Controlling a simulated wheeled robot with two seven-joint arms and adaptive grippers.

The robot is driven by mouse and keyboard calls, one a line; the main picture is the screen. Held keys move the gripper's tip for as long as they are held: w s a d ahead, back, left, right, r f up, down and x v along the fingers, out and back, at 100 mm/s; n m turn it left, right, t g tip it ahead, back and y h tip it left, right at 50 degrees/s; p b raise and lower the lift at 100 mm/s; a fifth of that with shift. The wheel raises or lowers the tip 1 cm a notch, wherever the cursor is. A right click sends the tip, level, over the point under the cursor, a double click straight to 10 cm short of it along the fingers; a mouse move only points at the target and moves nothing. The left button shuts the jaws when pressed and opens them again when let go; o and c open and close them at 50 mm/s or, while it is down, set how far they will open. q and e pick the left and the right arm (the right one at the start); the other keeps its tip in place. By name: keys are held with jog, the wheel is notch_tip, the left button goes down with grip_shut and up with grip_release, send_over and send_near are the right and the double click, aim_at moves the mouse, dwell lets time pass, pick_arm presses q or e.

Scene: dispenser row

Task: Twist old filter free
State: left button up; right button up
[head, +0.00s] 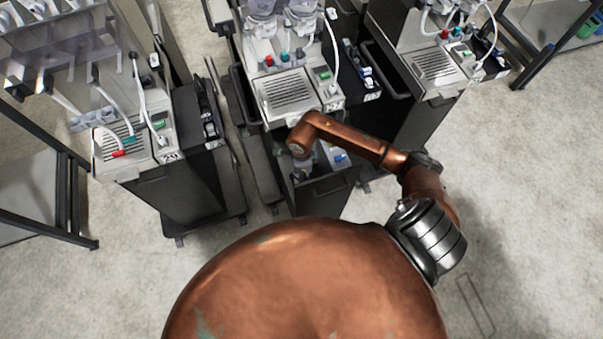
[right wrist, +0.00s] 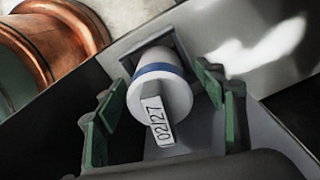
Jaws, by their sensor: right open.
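The filter (right wrist: 170,88) is a white cylinder with a blue band, in the right wrist view. A grey tab with a label (right wrist: 158,122) reading "02/27" sticks out from its near end. My right gripper (right wrist: 162,103) is open, its green-padded fingers on either side of the filter. Small gaps show between pads and filter, so it is not gripped. In the head view my right arm reaches down into the open lower compartment (head: 325,188) of the middle dispenser (head: 288,92); the arm hides the gripper and most of the filter there. My left gripper is not in view.
Another dispenser (head: 135,140) stands left and one (head: 435,65) stands right, with narrow gaps between them. The compartment's grey walls are close around the right gripper. A dark-framed table (head: 45,190) is at the left. The pale floor in front is clear.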

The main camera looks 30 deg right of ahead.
jog(key=shift+c, duration=0.2)
jog(key=c, duration=1.4)
jog(key=shift+w+a+r+b, duration=0.2)
jog(key=shift+w+a+b, duration=0.2)
jog(key=shift+w+a, duration=0.05)
jog(key=shift+b, duration=0.3)
jog(key=shift+s+d, duration=0.25)
jog(key=shift+s, duration=0.1)
jog(key=m+p, duration=0.1)
jog(key=m, duration=0.1)
jog(key=shift+s+d+m, duration=0.1)
jog(key=shift+m, duration=0.3)
jog(key=m+p, duration=0.2)
jog(key=m, duration=0.2)
jog(key=m+p, duration=0.2)
jog(key=m, duration=0.1)
jog(key=shift+d+m, duration=0.15)
jog(key=shift+m, duration=0.25)
jog(key=shift+f+m+p, duration=0.15)
jog(key=shift+m+p, duration=1.4)
jog(key=shift+m, duration=0.95)
